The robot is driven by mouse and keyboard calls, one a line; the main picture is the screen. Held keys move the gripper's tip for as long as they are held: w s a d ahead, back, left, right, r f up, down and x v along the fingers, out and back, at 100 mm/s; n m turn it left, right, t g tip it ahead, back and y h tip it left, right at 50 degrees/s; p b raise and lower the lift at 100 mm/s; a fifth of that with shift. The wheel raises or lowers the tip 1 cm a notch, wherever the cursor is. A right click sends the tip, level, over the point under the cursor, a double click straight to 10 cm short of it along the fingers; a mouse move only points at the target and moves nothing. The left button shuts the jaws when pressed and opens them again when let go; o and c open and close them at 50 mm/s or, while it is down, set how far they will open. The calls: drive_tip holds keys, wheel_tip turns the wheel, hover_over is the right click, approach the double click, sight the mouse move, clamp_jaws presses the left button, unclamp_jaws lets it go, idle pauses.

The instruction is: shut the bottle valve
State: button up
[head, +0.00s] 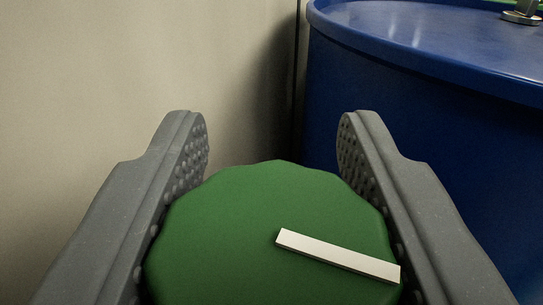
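A green scalloped valve knob (250,225) fills the lower middle of the head view. A white bar mark (338,256) lies on its top face and runs from near the middle to the lower right rim. My gripper (272,145) has its two grey, studded fingers on either side of the knob. The fingers are spread about as wide as the knob and look close to its sides. I cannot tell whether both pads press on it. The bottle under the knob is hidden.
A large blue drum (420,130) stands at the right, close behind the right finger. A metal fitting (522,14) sits on its top at the far right. A plain beige wall (130,60) is at the left and behind.

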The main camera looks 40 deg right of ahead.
drive_tip(key=shift+d+n+t+y+b, duration=0.1)
drive_tip(key=shift+n+t+y+b, duration=0.25)
drive_tip(key=shift+b, duration=0.7)
drive_tip(key=shift+w+a+n+t+y+b, duration=0.1)
drive_tip(key=shift+a+n+t+y+b, duration=0.15)
drive_tip(key=shift+n+t+y+b, duration=0.55)
drive_tip(key=shift+m+g, duration=0.35)
drive_tip(key=o, duration=1)
drive_tip(key=shift+c, duration=0.2)
